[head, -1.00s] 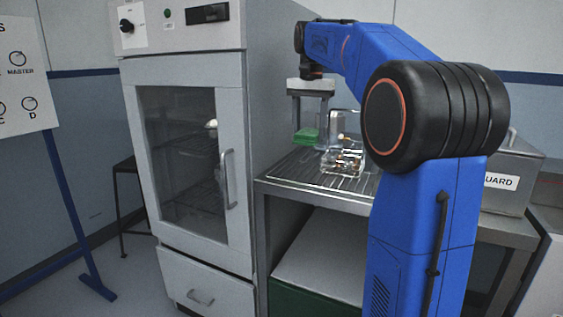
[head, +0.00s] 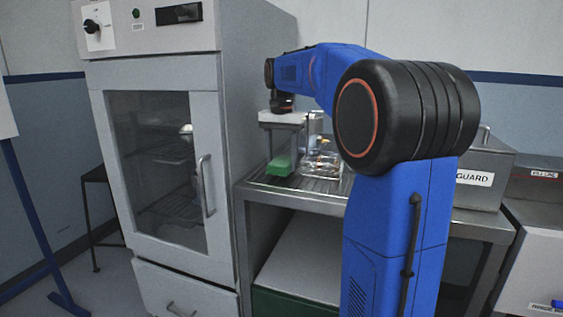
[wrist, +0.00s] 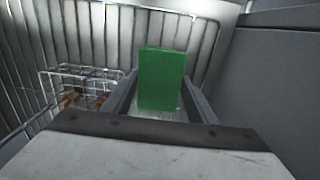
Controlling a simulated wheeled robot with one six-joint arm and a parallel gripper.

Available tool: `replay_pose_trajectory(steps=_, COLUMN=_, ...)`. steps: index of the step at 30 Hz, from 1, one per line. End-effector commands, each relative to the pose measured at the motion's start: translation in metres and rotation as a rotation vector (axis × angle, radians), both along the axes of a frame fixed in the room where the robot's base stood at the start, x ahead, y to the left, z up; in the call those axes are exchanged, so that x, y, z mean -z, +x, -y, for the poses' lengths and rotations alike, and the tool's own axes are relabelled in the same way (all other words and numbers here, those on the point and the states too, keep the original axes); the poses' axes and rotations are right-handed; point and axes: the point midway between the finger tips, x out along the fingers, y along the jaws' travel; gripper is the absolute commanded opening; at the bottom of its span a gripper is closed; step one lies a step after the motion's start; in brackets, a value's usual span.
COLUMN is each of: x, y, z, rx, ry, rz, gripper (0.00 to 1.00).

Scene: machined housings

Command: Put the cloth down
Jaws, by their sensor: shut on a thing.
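The cloth is a green folded block (head: 281,164) at the left end of the wire rack (head: 263,181), left of a wire basket. My gripper (head: 283,157) points down from above and is shut on the cloth. In the wrist view the green cloth (wrist: 161,80) stands between the two grey fingers (wrist: 160,96), over the rack bars. The cloth is very low over the rack; whether its underside touches the bars is hard to tell.
A wire basket (head: 321,165) with small brown parts stands right of the cloth. A cabinet with a glass door (head: 160,160) rises at the left. A grey box labelled GUARD (head: 485,180) is at the right. An open shelf (head: 300,267) lies below.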

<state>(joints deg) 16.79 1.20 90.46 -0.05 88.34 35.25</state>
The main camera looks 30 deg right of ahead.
Motion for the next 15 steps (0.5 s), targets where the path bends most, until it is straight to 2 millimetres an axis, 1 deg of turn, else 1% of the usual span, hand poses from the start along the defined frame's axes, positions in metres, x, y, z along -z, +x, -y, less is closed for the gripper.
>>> replay_pose_trajectory(steps=1, x=0.0048, y=-0.0003, z=-0.0001, rx=0.0, ry=0.0, rz=0.0, gripper=0.34)
replay_pose_trajectory(steps=3, x=0.0071, y=-0.0002, z=-0.0001, rx=0.0, ry=0.0, rz=0.0, gripper=0.34)
replay_pose_trajectory(steps=13, x=0.0096, y=-0.0001, z=-0.0001, rx=0.0, ry=0.0, rz=0.0, gripper=0.34)
replay_pose_trajectory(steps=14, x=0.0092, y=-0.0001, z=-0.0001, rx=0.0, ry=0.0, rz=0.0, gripper=0.6)
replay_pose_trajectory(steps=15, x=0.0091, y=0.0, z=0.0, rx=0.0, ry=0.0, rz=0.0, gripper=0.69)
